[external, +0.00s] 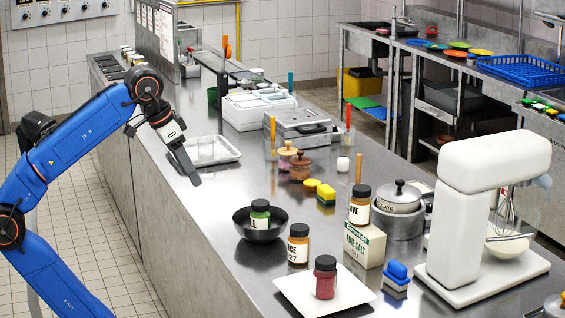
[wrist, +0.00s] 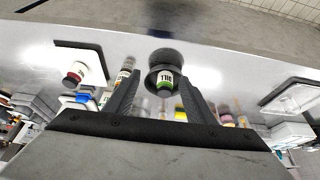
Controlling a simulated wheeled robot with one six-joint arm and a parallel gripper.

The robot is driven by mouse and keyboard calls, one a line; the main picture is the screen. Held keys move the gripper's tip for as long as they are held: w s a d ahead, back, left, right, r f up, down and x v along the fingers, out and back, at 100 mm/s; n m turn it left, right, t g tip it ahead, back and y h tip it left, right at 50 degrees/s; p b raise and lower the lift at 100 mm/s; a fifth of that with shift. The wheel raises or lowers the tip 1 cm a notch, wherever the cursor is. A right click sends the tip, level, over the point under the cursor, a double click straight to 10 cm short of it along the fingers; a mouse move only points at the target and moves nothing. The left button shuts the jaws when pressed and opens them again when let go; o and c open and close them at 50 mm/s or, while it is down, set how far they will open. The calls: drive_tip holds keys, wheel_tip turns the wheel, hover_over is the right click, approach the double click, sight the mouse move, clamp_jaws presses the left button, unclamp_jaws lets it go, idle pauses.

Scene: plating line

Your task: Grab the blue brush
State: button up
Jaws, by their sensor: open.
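The blue brush (external: 397,271), with a blue top and pale bristles below, sits on the steel counter right of the white square plate. In the wrist view a small blue patch (wrist: 83,98) beside the plate looks like the same brush. My gripper (external: 190,172) is open and empty above the counter's left edge, well away from the brush.
Near the brush are a salt box (external: 364,245) with a jar on it, a white plate (external: 300,299) bearing a red jar (external: 325,278), and a white mixer (external: 490,215). A dark bowl (external: 243,226) and another jar (external: 298,245) stand between my gripper and the brush.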

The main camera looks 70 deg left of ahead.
drive_tip(key=w+d+r+m+g+h, duration=0.1)
drive_tip(key=w+d+r+m, duration=0.15)
drive_tip(key=w, duration=0.35)
drive_tip(key=w+d+r+m+h, duration=0.1)
drive_tip(key=w+d+m, duration=0.15)
drive_tip(key=w, duration=0.45)
drive_tip(key=m+g+h, duration=0.2)
drive_tip(key=m+g, duration=0.1)
drive_tip(key=m, duration=0.9)
hover_over(395, 262)
drive_tip(key=s+a, duration=0.1)
drive_tip(key=a, duration=0.5)
drive_tip(key=shift+f, duration=4.55)
drive_tip(key=x, duration=1.2)
drive_tip(key=shift+s+d+r, duration=0.1)
drive_tip(key=shift+s+d, duration=0.1)
drive_tip(key=shift+d, duration=0.15)
drive_tip(key=shift+h, duration=0.3)
drive_tip(key=shift+w+x, duration=0.15)
drive_tip(key=shift+x, duration=1.2)
drive_tip(key=shift+w+x, duration=0.1)
drive_tip(key=shift+x, duration=1.25)
drive_tip(key=shift+c, duration=0.3)
